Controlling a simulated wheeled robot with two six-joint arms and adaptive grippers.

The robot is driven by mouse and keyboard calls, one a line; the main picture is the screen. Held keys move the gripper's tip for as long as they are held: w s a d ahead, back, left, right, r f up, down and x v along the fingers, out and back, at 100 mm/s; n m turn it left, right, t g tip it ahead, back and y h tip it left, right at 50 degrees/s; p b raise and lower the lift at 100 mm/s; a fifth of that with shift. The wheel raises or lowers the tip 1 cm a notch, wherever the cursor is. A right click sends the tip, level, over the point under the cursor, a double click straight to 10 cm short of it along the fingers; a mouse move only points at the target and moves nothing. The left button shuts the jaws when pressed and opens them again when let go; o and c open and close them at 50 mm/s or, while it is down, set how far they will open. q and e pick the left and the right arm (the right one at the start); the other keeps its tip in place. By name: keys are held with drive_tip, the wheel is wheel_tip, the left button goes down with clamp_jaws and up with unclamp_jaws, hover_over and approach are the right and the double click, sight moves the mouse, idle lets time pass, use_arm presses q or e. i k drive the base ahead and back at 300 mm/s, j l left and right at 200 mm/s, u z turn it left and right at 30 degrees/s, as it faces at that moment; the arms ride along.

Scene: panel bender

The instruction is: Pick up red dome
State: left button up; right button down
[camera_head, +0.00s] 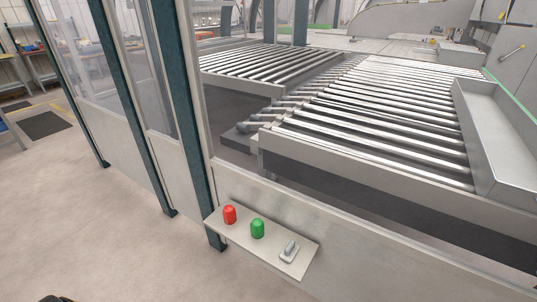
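A red dome (230,214) stands upright at the left end of a small light shelf (263,255) fixed to the front of the machine's fence. A green dome (257,228) stands just to its right, a little apart. Nothing touches or covers the red dome. A dark shape at the bottom left edge is too cut off to identify. Neither of my grippers can be made out in the head view.
A grey switch on a plate (289,250) sits at the shelf's right end. Dark posts and clear panels (189,120) rise behind and left of the shelf. Roller conveyors (375,110) lie beyond the fence. The floor (105,225) at left is clear.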

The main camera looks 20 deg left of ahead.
sight(229, 210)
drive_tip(key=u, duration=1.15)
